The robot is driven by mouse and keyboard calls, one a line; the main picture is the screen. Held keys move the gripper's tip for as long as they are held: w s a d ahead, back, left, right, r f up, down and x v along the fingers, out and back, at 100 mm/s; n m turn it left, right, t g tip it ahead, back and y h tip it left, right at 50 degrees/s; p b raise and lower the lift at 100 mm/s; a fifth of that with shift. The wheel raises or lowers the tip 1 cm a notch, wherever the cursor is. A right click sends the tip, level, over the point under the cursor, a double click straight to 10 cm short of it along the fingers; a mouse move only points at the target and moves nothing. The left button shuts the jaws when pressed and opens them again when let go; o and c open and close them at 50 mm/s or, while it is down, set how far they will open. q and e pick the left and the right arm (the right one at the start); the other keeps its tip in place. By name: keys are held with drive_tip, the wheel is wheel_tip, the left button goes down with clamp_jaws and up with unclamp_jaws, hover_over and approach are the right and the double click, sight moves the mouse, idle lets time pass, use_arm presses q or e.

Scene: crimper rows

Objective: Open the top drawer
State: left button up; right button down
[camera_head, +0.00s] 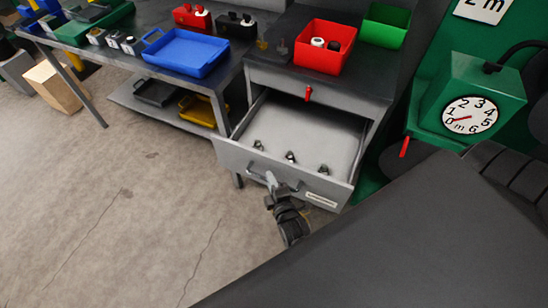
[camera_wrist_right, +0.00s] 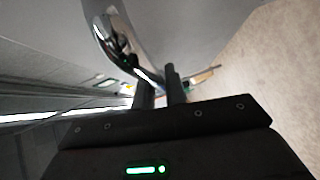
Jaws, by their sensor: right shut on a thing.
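A grey drawer (camera_head: 335,190) stands pulled well out of the grey cabinet in the head view. Its pale floor shows, with several small dark metal pieces on it. A metal handle (camera_head: 255,178) is on its front, and it also shows as a shiny curved bar in the right wrist view (camera_wrist_right: 105,35). My right gripper (camera_head: 272,183) is at this handle, shut on it, with its two dark fingers (camera_wrist_right: 160,88) close together at the bar in the wrist view. The gripper hides part of the handle. My left gripper is not in view.
A red bin (camera_head: 343,62) and a green bin (camera_head: 385,25) stand on the cabinet top. A blue tray (camera_head: 190,58) is on the bench to the left. A green box with a dial (camera_head: 480,80) stands to the right. The floor left of the drawer (camera_head: 140,200) is clear.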

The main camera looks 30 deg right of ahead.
idle(0.3)
drive_tip(key=c, duration=1.5)
unclamp_jaws()
drive_tip(key=shift+o, duration=0.2)
drive_tip(key=b+v, duration=0.1)
drive_tip(key=v, duration=1)
drive_tip(key=shift+b, duration=0.4)
